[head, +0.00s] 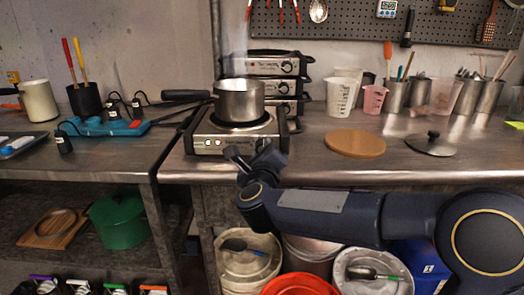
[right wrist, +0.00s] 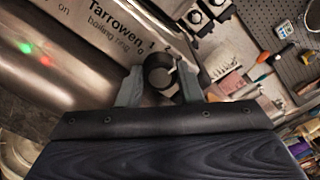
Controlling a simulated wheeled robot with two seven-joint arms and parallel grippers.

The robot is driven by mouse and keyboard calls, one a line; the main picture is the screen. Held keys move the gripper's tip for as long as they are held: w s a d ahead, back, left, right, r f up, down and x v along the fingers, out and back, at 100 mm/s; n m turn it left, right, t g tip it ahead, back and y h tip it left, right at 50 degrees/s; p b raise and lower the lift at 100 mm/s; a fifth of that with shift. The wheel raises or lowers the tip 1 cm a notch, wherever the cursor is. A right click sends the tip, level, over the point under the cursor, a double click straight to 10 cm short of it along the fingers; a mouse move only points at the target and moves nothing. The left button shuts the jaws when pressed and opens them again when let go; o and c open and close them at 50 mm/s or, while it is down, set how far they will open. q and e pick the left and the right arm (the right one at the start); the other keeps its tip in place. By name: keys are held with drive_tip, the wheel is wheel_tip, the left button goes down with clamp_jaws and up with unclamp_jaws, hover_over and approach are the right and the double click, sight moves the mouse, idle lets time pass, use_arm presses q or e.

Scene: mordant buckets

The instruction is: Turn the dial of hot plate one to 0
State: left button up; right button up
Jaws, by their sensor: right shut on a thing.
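The front hot plate (head: 200,132) stands on the metal bench with a steel pot (head: 238,100) on it, steam rising above. I cannot read a plate number. My right gripper (head: 240,156) is at the panel's right part and hides the dial in the head view. In the right wrist view its two fingers (right wrist: 160,84) are shut around the dial. My left gripper is not in view.
More hot plates (head: 289,67) are stacked behind. The pot's handle (head: 186,95) points left. A cork mat (head: 355,143), a lid (head: 430,143) and a measuring jug (head: 341,97) are to the right. Buckets (head: 248,262) stand below the bench, under my right arm.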

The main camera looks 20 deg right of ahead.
drive_tip(key=n+p, duration=0.2)
drive_tip(key=n, duration=0.3)
drive_tip(key=n+p, duration=0.2)
drive_tip(key=n, duration=0.3)
drive_tip(key=n+p, duration=0.3)
drive_tip(key=n, duration=0.2)
drive_tip(key=shift+f+n+p, duration=0.15)
drive_tip(key=shift+n+p, duration=1)
drive_tip(key=shift+n, duration=1.35)
drive_tip(key=o, duration=1)
